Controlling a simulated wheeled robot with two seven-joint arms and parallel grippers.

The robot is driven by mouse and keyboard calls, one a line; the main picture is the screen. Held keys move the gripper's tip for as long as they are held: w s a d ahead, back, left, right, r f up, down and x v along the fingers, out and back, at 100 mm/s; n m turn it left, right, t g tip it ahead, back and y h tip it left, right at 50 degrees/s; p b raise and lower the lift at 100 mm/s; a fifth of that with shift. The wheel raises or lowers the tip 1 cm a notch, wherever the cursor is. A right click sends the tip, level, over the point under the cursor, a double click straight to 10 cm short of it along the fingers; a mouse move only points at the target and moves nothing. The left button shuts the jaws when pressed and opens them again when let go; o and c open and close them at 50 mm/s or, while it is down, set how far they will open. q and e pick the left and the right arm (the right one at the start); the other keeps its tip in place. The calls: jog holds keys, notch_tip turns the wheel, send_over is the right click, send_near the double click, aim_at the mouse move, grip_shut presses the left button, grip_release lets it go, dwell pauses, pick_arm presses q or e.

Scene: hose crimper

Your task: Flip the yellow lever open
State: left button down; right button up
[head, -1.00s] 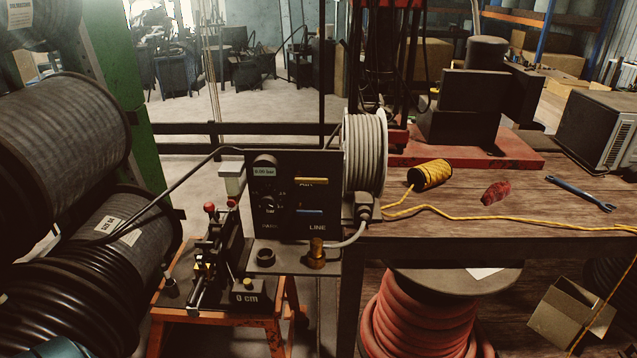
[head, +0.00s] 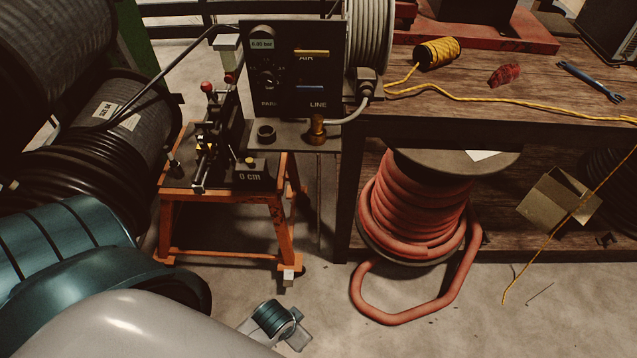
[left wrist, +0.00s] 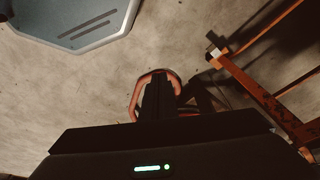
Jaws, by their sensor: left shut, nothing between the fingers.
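The yellow lever (head: 312,53) lies horizontal on the black control panel (head: 285,118), above the word AIR. A blue lever (head: 310,88) sits below it, above the word LINE. In the left wrist view my left gripper (left wrist: 158,80) is shut and empty, pointing over the concrete floor, well away from the panel. My left arm fills the lower left of the head view, but its fingers cannot be made out there. The panel and lever are not in the left wrist view. My right gripper is in neither view.
The crimper sits on an orange stand (head: 224,192). Black hose reels (head: 75,130) crowd the left. A red hose reel (head: 415,215) stands under the wooden bench (head: 530,95), with a loop on the floor. A brass fitting (head: 317,128) stands below the panel.

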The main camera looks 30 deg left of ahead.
pick_arm(q)
notch_tip(320, 180, up, 9)
jog(key=w, duration=0.2)
jog(key=w+a+r+n+t+y, duration=0.25)
jog(key=w+a+r+t, duration=0.2)
jog(key=w+r, duration=0.45)
jog(key=w+a+r+n+t+y, duration=0.25)
jog(key=w+a+r, duration=0.3)
jog(key=r, duration=0.45)
jog(key=w+a+r+n+t+y, duration=0.2)
jog(key=w+a+r+t+y, duration=0.15)
jog(key=w+r, duration=0.6)
jog(key=w+r+n+t+y, duration=0.1)
jog(key=w+r+t+y, duration=0.2)
jog(key=r, duration=1.4)
jog(key=shift+w+a+t, duration=0.35)
jog(key=shift+w+t, duration=0.8)
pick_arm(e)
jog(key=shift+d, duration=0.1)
pick_arm(q)
jog(key=shift+r, duration=0.1)
jog(key=shift+w, duration=0.1)
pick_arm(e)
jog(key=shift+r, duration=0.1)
